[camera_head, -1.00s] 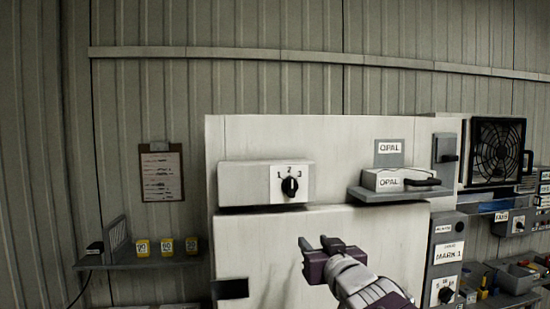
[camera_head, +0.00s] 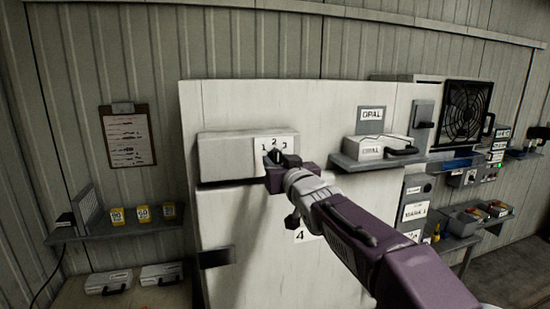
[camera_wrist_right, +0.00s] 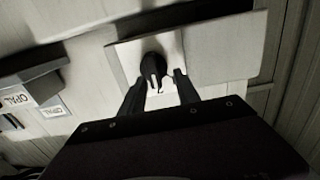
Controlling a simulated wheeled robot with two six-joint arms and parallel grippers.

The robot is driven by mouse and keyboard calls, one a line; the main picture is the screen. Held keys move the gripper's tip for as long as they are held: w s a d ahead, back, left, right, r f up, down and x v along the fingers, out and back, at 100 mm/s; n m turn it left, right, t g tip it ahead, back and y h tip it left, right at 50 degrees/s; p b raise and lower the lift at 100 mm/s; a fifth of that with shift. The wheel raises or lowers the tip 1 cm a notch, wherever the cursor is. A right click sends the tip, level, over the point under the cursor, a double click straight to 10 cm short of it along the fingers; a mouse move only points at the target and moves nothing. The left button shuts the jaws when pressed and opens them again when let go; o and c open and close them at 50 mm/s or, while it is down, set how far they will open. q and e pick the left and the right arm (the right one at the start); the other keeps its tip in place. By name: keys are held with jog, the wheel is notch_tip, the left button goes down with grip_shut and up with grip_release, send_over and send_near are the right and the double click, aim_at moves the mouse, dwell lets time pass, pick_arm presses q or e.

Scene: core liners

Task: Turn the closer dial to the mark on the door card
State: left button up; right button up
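The closer dial (camera_head: 276,156) is a black knob on a white number plate, on the white closer box at the top of the door. Its pointer is up, near the 2. My right gripper (camera_head: 276,161) is at the dial from below. In the right wrist view its two dark fingers (camera_wrist_right: 160,92) are apart, one on each side of the dial (camera_wrist_right: 152,70), with gaps visible. A white card (camera_head: 306,235) on the door below shows what looks like a 4; my right arm hides part of it. My left gripper is not in view.
A grey shelf (camera_head: 388,163) with an OPAL box juts out right of the dial. A MARK card (camera_head: 414,211) is on a grey box beside the door. A dark handle (camera_head: 217,257) is at the door's left.

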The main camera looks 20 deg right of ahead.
jog(key=shift+w+d+r+p, duration=0.2)
jog(key=shift+w+p, duration=0.1)
jog(key=shift+w, duration=0.3)
jog(key=shift+d, duration=0.3)
jog(key=shift+s+d, duration=0.25)
jog(key=shift+a, duration=0.15)
jog(key=shift+w+a, duration=0.15)
jog(key=shift+w, duration=0.05)
jog(key=c, duration=0.4)
jog(key=shift+w+a, duration=0.1)
grip_shut()
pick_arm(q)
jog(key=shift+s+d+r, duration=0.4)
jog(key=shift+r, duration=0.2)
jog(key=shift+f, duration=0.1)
pick_arm(e)
jog(key=shift+f, duration=0.1)
